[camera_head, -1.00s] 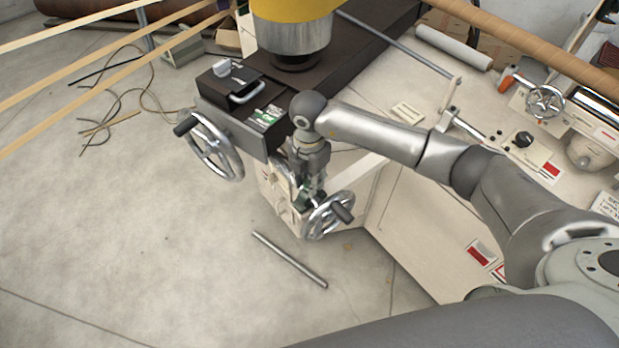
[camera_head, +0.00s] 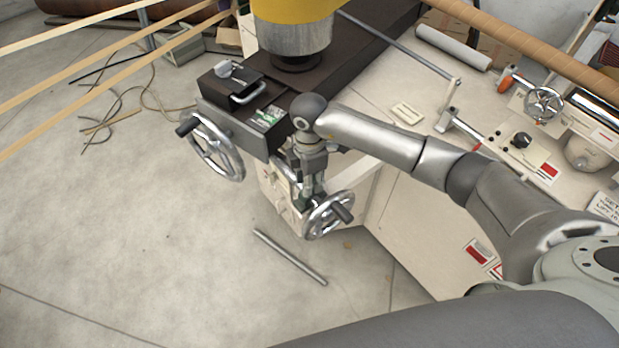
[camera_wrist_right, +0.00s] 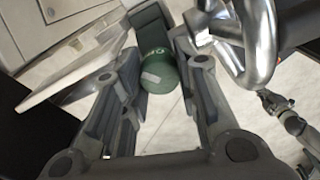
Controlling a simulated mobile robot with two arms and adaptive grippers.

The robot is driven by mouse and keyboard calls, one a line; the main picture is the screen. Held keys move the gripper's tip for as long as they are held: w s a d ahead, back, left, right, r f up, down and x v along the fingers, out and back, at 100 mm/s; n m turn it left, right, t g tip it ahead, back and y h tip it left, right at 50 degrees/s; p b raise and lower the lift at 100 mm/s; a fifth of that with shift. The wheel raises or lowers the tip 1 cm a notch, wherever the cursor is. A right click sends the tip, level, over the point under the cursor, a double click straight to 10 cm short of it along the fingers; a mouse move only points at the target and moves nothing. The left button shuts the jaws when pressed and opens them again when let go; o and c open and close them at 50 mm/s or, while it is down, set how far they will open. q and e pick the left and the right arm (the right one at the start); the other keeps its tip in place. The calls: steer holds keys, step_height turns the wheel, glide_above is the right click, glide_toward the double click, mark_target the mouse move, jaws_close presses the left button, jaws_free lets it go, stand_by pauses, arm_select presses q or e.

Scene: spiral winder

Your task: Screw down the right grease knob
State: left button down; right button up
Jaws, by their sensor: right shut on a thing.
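My right gripper (camera_head: 311,196) points down beside the front handwheel of the machine. In the right wrist view its two fingers (camera_wrist_right: 157,92) stand on either side of the green grease knob (camera_wrist_right: 157,70), shut on it. The knob is a short round green cap with pale lettering on its end, joined to a dark green body. In the head view the knob is mostly hidden by the gripper. My left gripper is not in view.
A chrome handwheel (camera_head: 330,214) stands very close to my right gripper and also shows in the right wrist view (camera_wrist_right: 250,40). A second handwheel (camera_head: 212,147) is to the left.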

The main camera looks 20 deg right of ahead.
steer(key=o, duration=1)
